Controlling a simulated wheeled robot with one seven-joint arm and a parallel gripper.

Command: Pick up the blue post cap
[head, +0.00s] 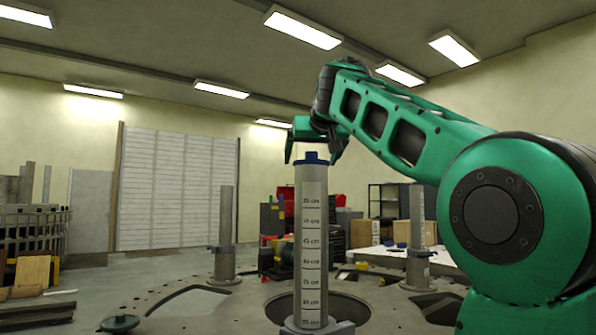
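The blue post cap (315,158) sits on top of the tall grey centre post (311,240), which carries a centimetre scale. My gripper (313,155) points down above the post, with one green finger to the left of the cap and one to the right. The fingers are spread wide, with a gap between each finger and the cap in this view. I cannot tell from this single view whether the gripper is directly over the cap or behind it in depth.
Other grey posts with blue collars low down stand at left (226,230) and right (418,225) on the round turret plate (180,300), which has cut-out openings. A dark green knob (120,323) lies at its front left. Tool cabinets and boxes stand behind.

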